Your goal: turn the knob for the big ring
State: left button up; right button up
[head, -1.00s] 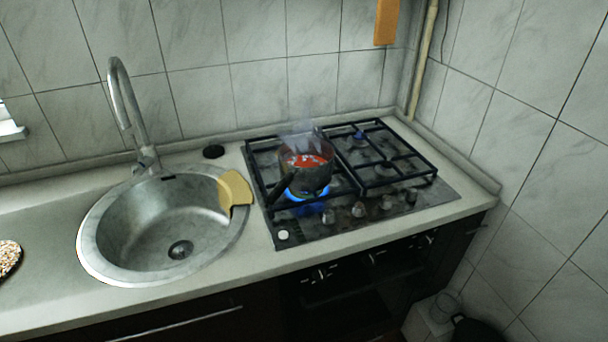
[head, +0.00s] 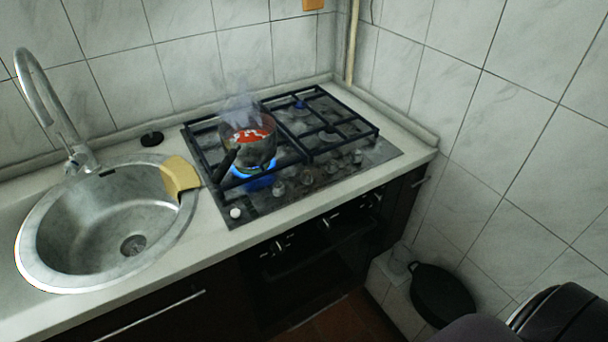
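The gas hob (head: 262,208) is set in the counter at the middle of the head view. A pot (head: 254,152) with red contents steams on its front left grate, above a large blue flame (head: 260,181). Several knobs line the hob's front edge, among them a left one (head: 278,187), a second (head: 306,178), a third (head: 333,166) and a right one (head: 357,156). I cannot tell which knob belongs to the big ring. A small blue spot shows at a back burner (head: 300,105).
A round steel sink (head: 75,232) with a tap (head: 48,105) lies left of the hob. A yellow cloth or sponge (head: 179,176) hangs on its rim. A black pan (head: 442,295) stands low at the right. Tiled walls close the back and right.

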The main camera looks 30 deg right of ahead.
aim_at(305, 180)
jog(key=l, duration=0.75)
jog(key=k+l+u, duration=0.1)
jog(key=l, duration=0.6)
